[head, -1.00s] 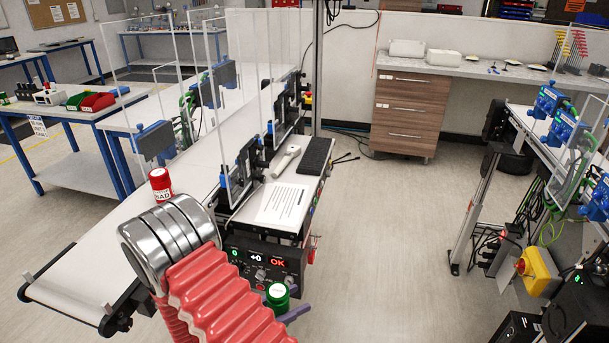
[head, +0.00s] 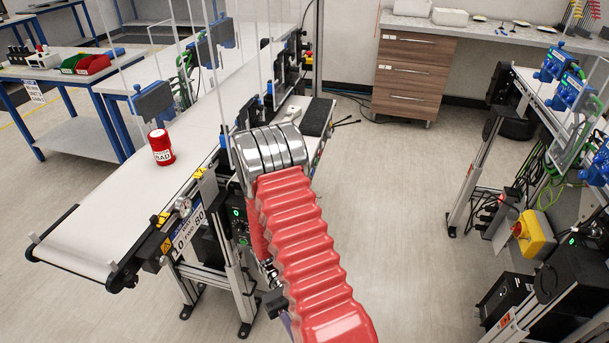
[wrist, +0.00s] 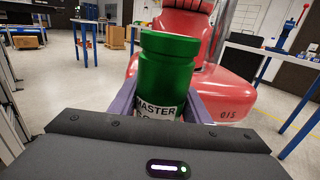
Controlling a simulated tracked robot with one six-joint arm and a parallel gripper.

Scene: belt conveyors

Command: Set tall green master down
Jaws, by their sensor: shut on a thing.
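The tall green master (wrist: 168,75) is a green jar with a screw lid and a white label reading MASTER. In the wrist view it stands upright between the two purple fingers of my gripper (wrist: 165,100), which is shut on it. In the head view my red-sleeved arm hides the jar, and the fingers are almost wholly hidden too. What lies directly under the jar cannot be seen.
A red jar labelled BAD (head: 161,147) stands on the white belt conveyor (head: 105,222), left of my arm. Clear upright panels line the belt. A yellow box (head: 538,236) and another bench stand at the right. The floor between is open.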

